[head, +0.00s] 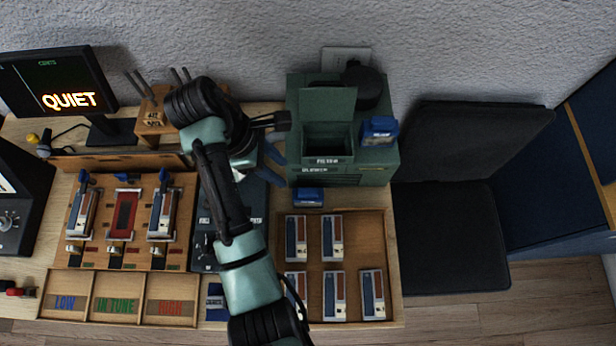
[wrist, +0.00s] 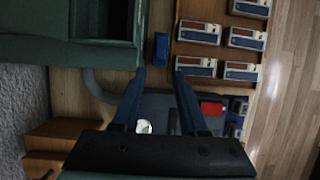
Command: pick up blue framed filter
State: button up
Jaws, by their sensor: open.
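A small blue-framed block, which looks like the blue framed filter (head: 308,197), lies on the wooden bench just in front of the green box. It also shows in the wrist view (wrist: 161,47), just beyond my fingertips. A second blue-framed piece (head: 380,130) with a light label sits on the right part of the green box's top; I cannot tell for certain which piece the task names. My gripper (wrist: 159,73) is open and empty. In the wrist view its two blue fingers are spread, with the near block beyond the gap between them, apart from both.
The green box (head: 344,172) with an open bin stands behind the near block. A wooden tray (head: 347,258) holds several blue-and-red modules in front. A monitor (head: 60,84) and a wooden fixture (head: 124,222) stand left. A dark chair (head: 452,235) is at the right.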

jog(key=b, duration=0.8)
send_near(307, 192)
jog(key=x, duration=0.5)
jog(key=shift+w+a, duration=0.1)
jog(key=shift+a, duration=0.1)
jog(key=shift+x, duration=2.1)
jog(key=shift+d+r, duration=0.15)
grip_shut()
